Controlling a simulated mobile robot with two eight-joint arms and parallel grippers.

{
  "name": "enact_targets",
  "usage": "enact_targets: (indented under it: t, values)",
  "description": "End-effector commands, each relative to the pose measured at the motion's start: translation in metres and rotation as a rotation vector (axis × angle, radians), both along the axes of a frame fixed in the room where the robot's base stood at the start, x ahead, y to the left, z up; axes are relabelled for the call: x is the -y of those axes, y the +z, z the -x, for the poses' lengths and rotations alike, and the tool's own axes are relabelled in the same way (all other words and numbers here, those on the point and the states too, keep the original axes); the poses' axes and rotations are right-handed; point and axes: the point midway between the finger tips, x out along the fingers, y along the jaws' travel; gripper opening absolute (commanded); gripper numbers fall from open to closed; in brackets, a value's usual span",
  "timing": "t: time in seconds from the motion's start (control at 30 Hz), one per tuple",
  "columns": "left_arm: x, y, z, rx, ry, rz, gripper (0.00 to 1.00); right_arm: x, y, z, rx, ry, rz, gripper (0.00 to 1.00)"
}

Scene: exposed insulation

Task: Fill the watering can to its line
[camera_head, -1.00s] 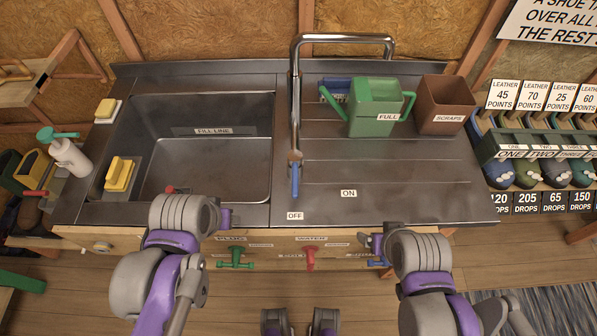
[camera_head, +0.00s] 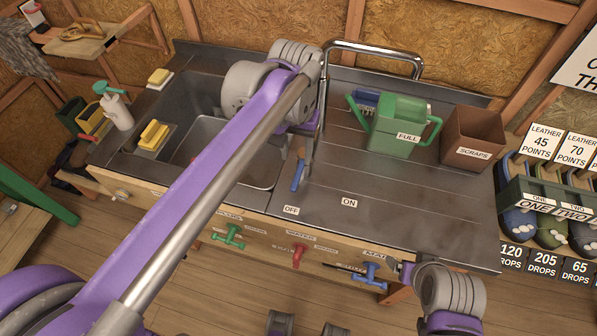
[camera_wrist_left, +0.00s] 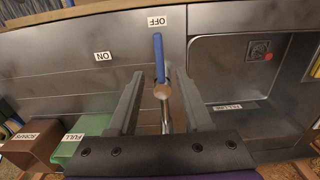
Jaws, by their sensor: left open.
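The green watering can (camera_head: 397,125), with a FULL label, stands upright on the counter right of the tap (camera_head: 375,48). The tap's blue lever (camera_head: 298,177) points toward the OFF label (camera_head: 291,210); the ON label (camera_head: 349,202) is to its right. My left arm reaches across the sink to the tap. In the left wrist view, my left gripper (camera_wrist_left: 160,76) is open, with one finger on each side of the blue lever (camera_wrist_left: 159,55) and apart from it. Its fingers are hidden in the head view. My right gripper (camera_head: 403,272) is by the counter's front edge, its jaws unclear.
The sink (camera_head: 205,148) is partly hidden by my left arm. A brown SCRAPS bin (camera_head: 473,138) stands right of the can. Green (camera_head: 229,236), red (camera_head: 298,256) and blue (camera_head: 370,277) handles stick out of the counter front. The counter's front right is clear.

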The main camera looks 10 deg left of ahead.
Motion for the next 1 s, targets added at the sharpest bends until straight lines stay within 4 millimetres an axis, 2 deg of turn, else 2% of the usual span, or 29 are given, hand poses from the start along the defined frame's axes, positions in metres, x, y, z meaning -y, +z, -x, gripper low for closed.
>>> enact_targets:
  t: [0.03, 0.2, 0.4, 0.53, 0.8, 0.87, 1.0]
  values:
    - [0.0, -0.011, 0.0, 0.0, 0.0, 0.0, 0.5, 0.0, -0.002, 0.001, -0.001, 0.0, 0.0, 0.86]
    - [0.0, -0.044, 0.0, 0.0, 0.0, 0.0, 0.5, 0.0, -0.005, 0.001, -0.002, 0.0, 0.0, 0.86]
    - [0.0, -0.071, 0.0, 0.001, 0.0, 0.0, 0.5, 0.0, -0.007, 0.002, -0.003, 0.0, 0.0, 0.86]
    - [0.0, -0.079, 0.0, 0.001, 0.0, 0.0, 0.5, 0.0, -0.008, 0.002, -0.004, 0.0, 0.0, 0.86]
    - [0.0, -0.08, 0.0, 0.001, 0.0, 0.0, 0.5, 0.0, -0.008, 0.002, -0.004, 0.0, 0.0, 0.86]
    - [0.0, -0.08, 0.0, 0.001, 0.0, 0.0, 0.43, 0.0, -0.008, 0.002, -0.004, 0.0, 0.0, 0.86]
    - [0.0, -0.08, 0.0, 0.001, 0.0, 0.0, 0.18, 0.0, -0.008, 0.002, -0.004, 0.0, 0.0, 0.86]
